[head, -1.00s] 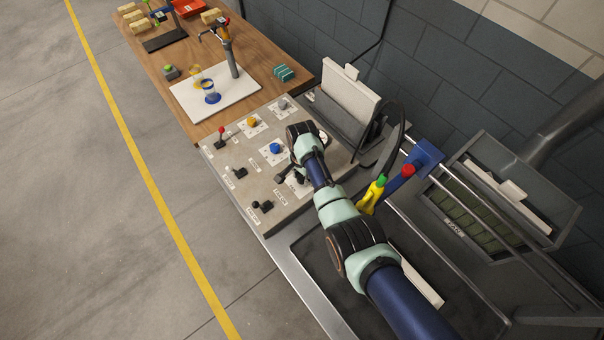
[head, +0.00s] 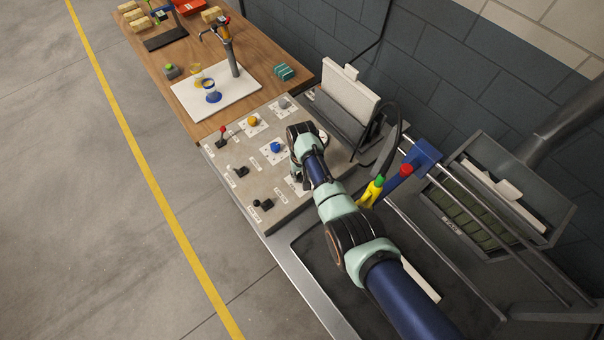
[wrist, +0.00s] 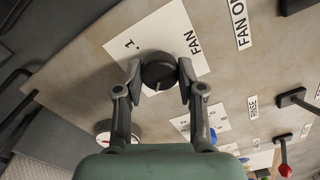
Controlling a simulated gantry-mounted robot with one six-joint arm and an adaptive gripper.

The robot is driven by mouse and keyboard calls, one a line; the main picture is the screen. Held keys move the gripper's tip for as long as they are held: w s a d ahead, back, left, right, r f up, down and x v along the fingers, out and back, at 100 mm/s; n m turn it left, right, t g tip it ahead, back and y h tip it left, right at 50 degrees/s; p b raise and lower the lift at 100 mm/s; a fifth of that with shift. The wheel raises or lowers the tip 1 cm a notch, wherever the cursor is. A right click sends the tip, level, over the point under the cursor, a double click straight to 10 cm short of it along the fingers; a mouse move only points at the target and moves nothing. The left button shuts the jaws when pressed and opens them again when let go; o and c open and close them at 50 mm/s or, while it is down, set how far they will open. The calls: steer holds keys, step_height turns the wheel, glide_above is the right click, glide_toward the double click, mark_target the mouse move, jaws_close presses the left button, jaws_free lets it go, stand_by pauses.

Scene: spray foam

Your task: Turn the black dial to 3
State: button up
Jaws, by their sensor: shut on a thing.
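The black dial (wrist: 159,69) is on a white plate (wrist: 126,42) marked FAN, with a figure 1 showing to the left of the dial in the wrist view. My gripper (wrist: 160,82) is shut on the dial, one finger against each side. A light pointer line on the dial faces the lower edge of the wrist view. No figure 3 can be read; the gripper covers part of the plate. In the head view my arm hides the dial, and only a piece of the white plate (head: 293,186) shows.
The control panel (head: 228,167) also bears a blue knob (head: 277,147), an orange knob (head: 253,121), a grey knob (head: 284,103) and black levers (head: 263,204). In the wrist view a round gauge (wrist: 117,128) lies beside the left finger.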

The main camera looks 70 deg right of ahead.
mark_target(302, 176)
steer(key=shift+r+n, duration=0.1)
steer(key=shift+n, duration=1.1)
steer(key=o, duration=1.1)
step_height(302, 176, up, 12)
steer(key=shift+f, duration=0.1)
